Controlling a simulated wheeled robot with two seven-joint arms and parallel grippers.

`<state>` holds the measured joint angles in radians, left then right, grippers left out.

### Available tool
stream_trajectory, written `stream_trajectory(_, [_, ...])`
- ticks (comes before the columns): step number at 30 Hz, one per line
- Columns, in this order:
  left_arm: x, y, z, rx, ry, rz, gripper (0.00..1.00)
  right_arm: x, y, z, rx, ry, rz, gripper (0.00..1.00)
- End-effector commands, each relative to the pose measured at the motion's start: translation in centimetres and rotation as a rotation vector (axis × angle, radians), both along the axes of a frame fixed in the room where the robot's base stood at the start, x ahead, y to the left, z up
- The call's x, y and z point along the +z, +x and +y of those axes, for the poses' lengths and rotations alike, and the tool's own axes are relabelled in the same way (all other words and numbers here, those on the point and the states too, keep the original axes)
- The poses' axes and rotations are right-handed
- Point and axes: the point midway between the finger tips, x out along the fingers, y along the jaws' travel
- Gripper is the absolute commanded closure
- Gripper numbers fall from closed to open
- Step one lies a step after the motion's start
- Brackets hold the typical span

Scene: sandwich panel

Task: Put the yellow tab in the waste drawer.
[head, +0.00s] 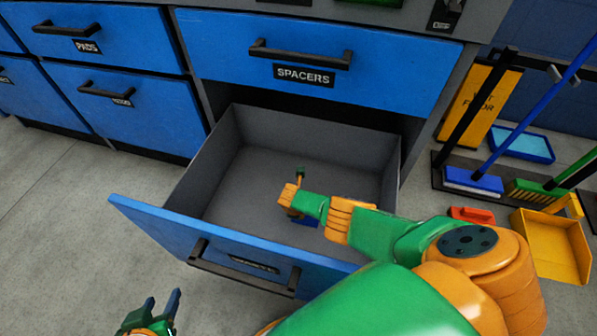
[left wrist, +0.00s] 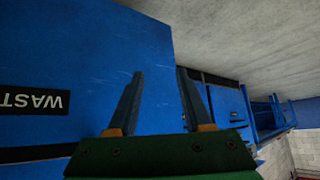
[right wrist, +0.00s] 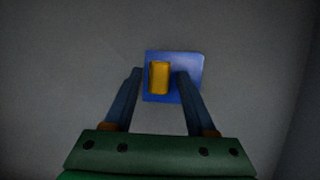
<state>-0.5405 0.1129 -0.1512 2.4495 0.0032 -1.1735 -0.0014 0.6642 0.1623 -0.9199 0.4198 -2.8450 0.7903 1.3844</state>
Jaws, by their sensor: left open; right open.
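The yellow tab (right wrist: 159,77) shows in the right wrist view on a small blue plate (right wrist: 192,68), over a grey surface. My right gripper (right wrist: 160,73) is open, its fingertips either side of the tab; I cannot tell whether they touch it. In the head view my right arm reaches into the pulled-out waste drawer (head: 180,192); its fingers are mostly hidden, and a bit of blue (head: 306,221) shows below the hand. My left gripper (head: 162,298) is open and empty, low at the left in front of the drawer. The left wrist view shows the drawer's WASTE label (left wrist: 35,101).
The shut SPACERS drawer (head: 375,68) is above. Other shut blue drawers (head: 135,110) are at the left. A yellow dustpan (head: 553,243), brushes and a wet-floor sign (head: 480,100) stand at the right. The floor (head: 60,220) at the left is clear.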

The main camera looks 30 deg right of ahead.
Motion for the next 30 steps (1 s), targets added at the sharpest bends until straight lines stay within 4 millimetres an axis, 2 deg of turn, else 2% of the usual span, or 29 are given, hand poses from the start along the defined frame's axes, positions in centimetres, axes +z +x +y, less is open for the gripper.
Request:
stream_trajectory(1, [-0.6, -0.6, 0.2, 0.003, 0.009, 0.048, 0.50, 0.7, -0.1, 0.1, 0.001, 0.000, 0.000, 0.44])
stream_trajectory(5, [-3.3, -2.8, 0.8, 0.013, 0.035, 0.198, 0.50, 1.6, -0.3, 0.3, 0.001, -0.001, 0.001, 0.44])
stream_trajectory(12, [-7.4, -7.8, 2.2, 0.032, 0.080, 0.473, 0.50, 3.1, -0.7, 0.8, 0.002, -0.001, 0.001, 0.44])
stream_trajectory(20, [-12.1, -8.7, 2.4, 0.029, 0.090, 0.497, 0.50, 5.0, -1.2, 1.4, 0.002, -0.001, 0.001, 0.44])
stream_trajectory(24, [-14.1, -10.0, 2.7, 0.027, 0.097, 0.512, 0.50, 6.0, -1.6, 1.7, 0.001, -0.001, 0.001, 0.44])
stream_trajectory(30, [-16.0, -12.3, 3.8, 0.026, 0.113, 0.529, 0.50, 8.0, -2.0, 2.3, 0.002, -0.001, 0.001, 0.44])
